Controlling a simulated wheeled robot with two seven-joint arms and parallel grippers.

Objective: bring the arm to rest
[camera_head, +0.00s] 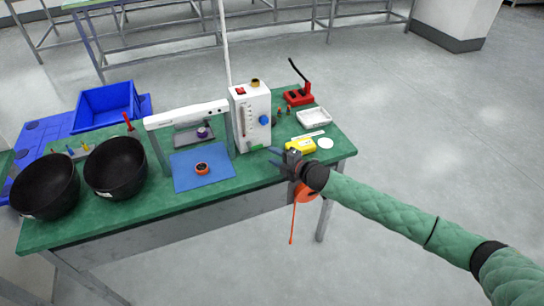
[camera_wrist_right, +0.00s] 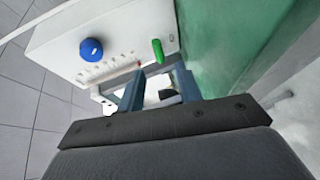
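My right gripper (camera_head: 272,157) is at the right part of the green table, just in front of the white control box (camera_head: 251,118). In the right wrist view my right gripper (camera_wrist_right: 158,88) has its two blue-grey fingers apart, with nothing seen held between them. The control box (camera_wrist_right: 100,38) with its blue knob and green switch fills the upper part of that view, beyond the fingers. My right arm (camera_head: 390,212) reaches in from the lower right. My left gripper is not in view.
The green table (camera_head: 110,225) holds two black bowls (camera_head: 117,168), a blue mat (camera_head: 190,180) with a small orange-ringed part, and a white frame (camera_head: 187,115). A yellow item (camera_head: 300,147) and an orange reel (camera_head: 306,193) are close to my right gripper. Floor right of the table is clear.

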